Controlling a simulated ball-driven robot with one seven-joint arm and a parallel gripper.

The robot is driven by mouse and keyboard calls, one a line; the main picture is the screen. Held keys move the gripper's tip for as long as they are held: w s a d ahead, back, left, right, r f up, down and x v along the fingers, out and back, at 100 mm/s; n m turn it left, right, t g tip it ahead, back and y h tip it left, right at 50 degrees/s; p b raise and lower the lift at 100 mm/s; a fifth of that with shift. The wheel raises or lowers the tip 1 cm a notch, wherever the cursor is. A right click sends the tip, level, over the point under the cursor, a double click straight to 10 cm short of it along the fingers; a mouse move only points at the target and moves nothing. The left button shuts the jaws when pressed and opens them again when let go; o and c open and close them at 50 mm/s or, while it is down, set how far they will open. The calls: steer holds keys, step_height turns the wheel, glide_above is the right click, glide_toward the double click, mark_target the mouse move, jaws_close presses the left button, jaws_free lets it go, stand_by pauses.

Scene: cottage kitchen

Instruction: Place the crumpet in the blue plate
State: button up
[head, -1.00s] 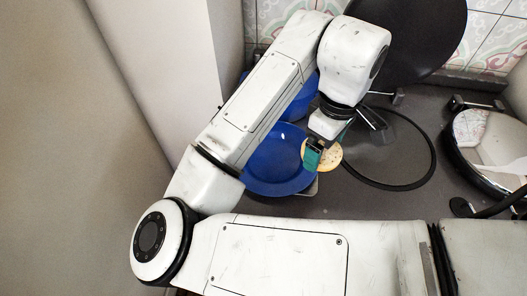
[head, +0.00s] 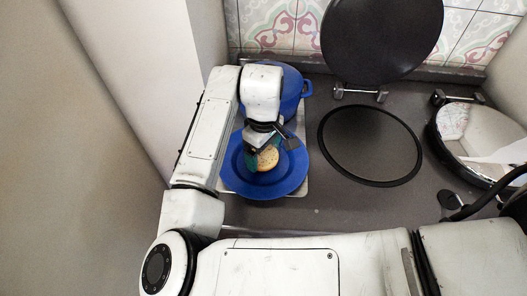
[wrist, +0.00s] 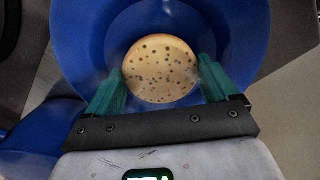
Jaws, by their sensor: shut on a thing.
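The crumpet (head: 268,158) is a round, golden disc with dark holes. In the wrist view the crumpet (wrist: 160,68) sits between the two green fingertips of my gripper (wrist: 162,82), which is shut on it. The blue plate (head: 290,183) is wide and round, and my gripper (head: 262,154) holds the crumpet over its middle. In the wrist view the blue plate (wrist: 245,30) surrounds the crumpet on the visible sides. I cannot tell whether the crumpet touches the plate.
A blue pot (head: 292,90) stands behind the plate. A pale board or tray (head: 303,187) shows under the plate. A round dark plate or burner (head: 370,145) with a raised black lid (head: 382,38) is to the right.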

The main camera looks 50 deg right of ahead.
mark_target(264, 155)
steer(key=shift+f, duration=0.45)
steer(key=o, duration=0.6)
steer(key=shift+f, duration=0.1)
steer(key=shift+c, duration=0.2)
step_height(264, 155, up, 12)
